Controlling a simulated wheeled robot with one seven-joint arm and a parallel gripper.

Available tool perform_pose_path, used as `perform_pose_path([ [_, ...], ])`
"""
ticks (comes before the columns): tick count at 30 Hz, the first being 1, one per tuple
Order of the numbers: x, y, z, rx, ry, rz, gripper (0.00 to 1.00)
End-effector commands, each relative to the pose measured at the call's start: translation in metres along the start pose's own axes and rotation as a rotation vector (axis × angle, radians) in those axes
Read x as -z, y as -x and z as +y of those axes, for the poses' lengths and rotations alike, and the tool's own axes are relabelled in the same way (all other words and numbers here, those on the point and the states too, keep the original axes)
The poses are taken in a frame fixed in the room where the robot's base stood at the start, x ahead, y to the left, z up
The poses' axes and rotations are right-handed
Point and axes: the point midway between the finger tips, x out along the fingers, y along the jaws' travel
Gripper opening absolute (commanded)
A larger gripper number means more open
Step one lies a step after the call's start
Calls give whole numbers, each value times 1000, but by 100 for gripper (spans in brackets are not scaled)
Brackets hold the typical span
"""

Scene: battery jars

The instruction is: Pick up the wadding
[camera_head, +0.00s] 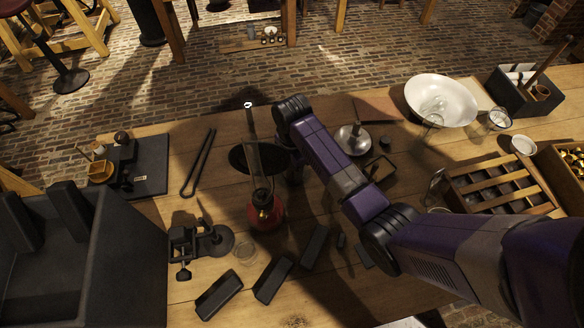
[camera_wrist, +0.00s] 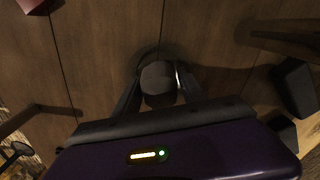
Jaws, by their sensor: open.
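A dark grey-brown, rounded lump (camera_wrist: 158,82) lies between the two fingers of my gripper (camera_wrist: 158,88) in the wrist view. It may be the wadding, but the dim light does not let me tell for sure. My gripper is open, with one finger on each side of the lump; a bright edge shows by the right finger. I cannot tell whether either finger touches it. In the head view my arm hides most of my gripper and the spot beneath it, right of a dark round plate (camera_head: 240,158).
A red oil lamp (camera_head: 265,212) with a tall glass chimney stands close by. Tongs (camera_head: 198,162) lie to the left, and dark blocks (camera_head: 272,280) lie in front. A white bowl (camera_head: 455,100), a metal dish (camera_head: 353,140) and a slatted crate (camera_head: 492,188) stand to the right.

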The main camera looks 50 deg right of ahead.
Motion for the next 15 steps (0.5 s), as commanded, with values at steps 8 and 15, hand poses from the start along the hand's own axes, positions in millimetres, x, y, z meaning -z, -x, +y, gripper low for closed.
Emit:
perform_pose_path([
  [8, 0, 0, 0, 0, 0, 0, 33],
  [15, 0, 0, 0, 0, -1, 0, 0],
])
